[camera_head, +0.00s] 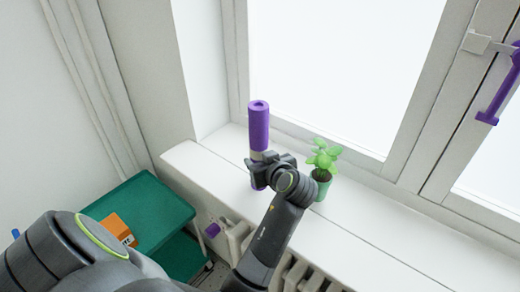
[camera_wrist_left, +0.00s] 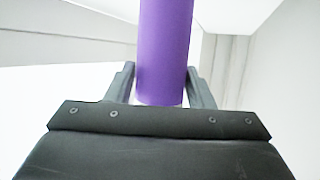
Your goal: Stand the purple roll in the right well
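The purple roll (camera_head: 259,128) stands upright above the white window sill in the head view. My left gripper (camera_head: 259,165) is around its lower part, with a finger on each side. In the left wrist view the roll (camera_wrist_left: 164,50) sits between the two fingers (camera_wrist_left: 162,90), which appear to press on it. A short purple part shows below the gripper; I cannot tell whether its lower end touches the sill. No well is visible in these views. My right gripper is out of view.
A green potted plant (camera_head: 322,168) stands on the sill (camera_head: 375,235) just right of the gripper. The window is behind. A radiator (camera_head: 305,277) is below the sill. A green cart (camera_head: 150,210) holding an orange box (camera_head: 119,229) stands at left. The sill is clear farther right.

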